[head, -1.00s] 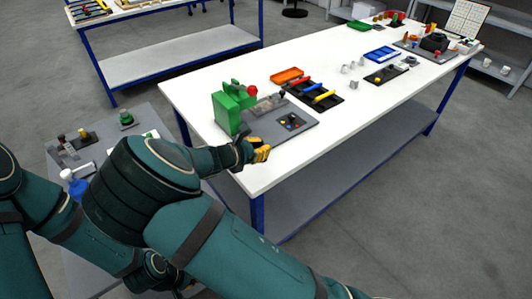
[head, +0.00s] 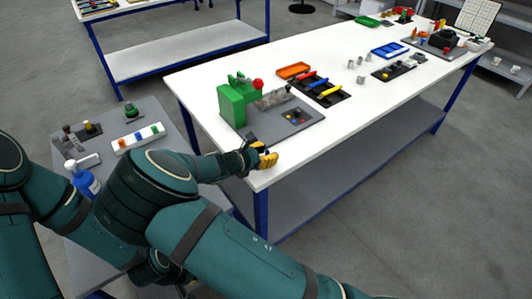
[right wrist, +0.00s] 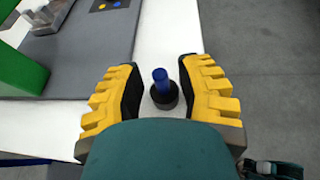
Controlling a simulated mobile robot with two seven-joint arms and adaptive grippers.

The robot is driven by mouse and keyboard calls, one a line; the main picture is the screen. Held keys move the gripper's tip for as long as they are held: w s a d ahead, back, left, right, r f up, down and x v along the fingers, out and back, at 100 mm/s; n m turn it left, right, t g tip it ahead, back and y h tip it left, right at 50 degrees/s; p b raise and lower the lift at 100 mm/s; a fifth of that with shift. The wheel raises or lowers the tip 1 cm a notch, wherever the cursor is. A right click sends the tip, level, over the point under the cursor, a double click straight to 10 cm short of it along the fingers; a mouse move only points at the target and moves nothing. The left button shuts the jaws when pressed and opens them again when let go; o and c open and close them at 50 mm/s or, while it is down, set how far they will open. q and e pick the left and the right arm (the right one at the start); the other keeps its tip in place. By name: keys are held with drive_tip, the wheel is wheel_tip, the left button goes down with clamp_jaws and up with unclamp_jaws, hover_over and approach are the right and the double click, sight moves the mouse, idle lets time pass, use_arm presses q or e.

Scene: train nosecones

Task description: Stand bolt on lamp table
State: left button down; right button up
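The bolt (right wrist: 161,82), a blue shaft rising from a round black head, shows in the right wrist view over the white table near its edge. It looks upright, head down. My right gripper (right wrist: 163,90) is open, with its yellow fingers on either side of the bolt and small gaps showing. In the head view my right gripper (head: 265,158) is low at the near left corner of the white table (head: 345,122), and the bolt is mostly hidden. I cannot tell which table is the lamp table. My left gripper is not in view.
A green machine (head: 231,106) on a grey plate (head: 300,124) stands just beyond the gripper. Orange (head: 293,71) and black (head: 340,99) trays lie behind. A grey table (head: 117,103) at left carries a button strip (head: 138,138), small stands and a blue bottle (head: 84,180).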

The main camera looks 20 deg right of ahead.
drive_tip(key=shift+r, duration=0.1)
drive_tip(key=shift+a+r, duration=0.1)
drive_tip(key=shift+r, duration=0.05)
drive_tip(key=p+v, duration=0.1)
drive_tip(key=v, duration=1)
drive_tip(key=shift+s+a+p, duration=0.25)
drive_tip(key=shift+a+p, duration=0.05)
drive_tip(key=shift+p, duration=0.05)
drive_tip(key=shift+r, duration=0.1)
